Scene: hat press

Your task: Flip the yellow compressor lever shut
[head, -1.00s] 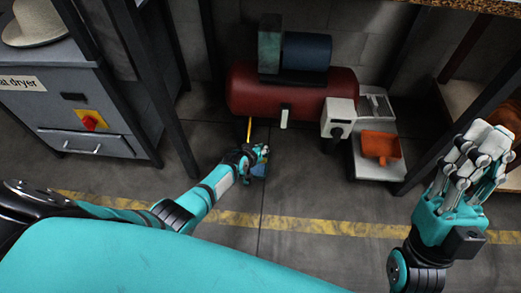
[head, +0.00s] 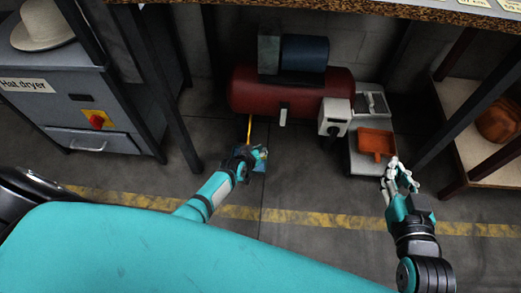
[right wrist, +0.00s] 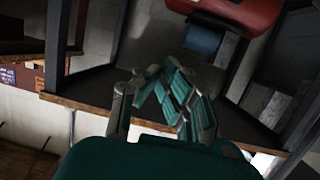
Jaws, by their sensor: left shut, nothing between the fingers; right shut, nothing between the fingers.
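The compressor is a red tank (head: 255,94) with a dark blue cylinder (head: 304,54) on top, at the back centre of the head view. A thin yellow lever (head: 249,128) hangs below the tank's left part. My left gripper (head: 258,156) is low in front of the tank, shut and empty. It is at or close to the lever's lower end, and I cannot tell whether they touch. My right gripper (head: 399,174) is shut and empty, out to the right. Its fingers also show in the right wrist view (right wrist: 165,108), with part of the red tank (right wrist: 240,12) above.
A white box with a dark knob (head: 334,115) stands at the tank's right end. Beside it, a pale stand holds an orange tray (head: 377,142). A grey hat dryer (head: 75,93) with a hat is at the left. Dark posts frame the compressor. The striped floor in front is mostly clear.

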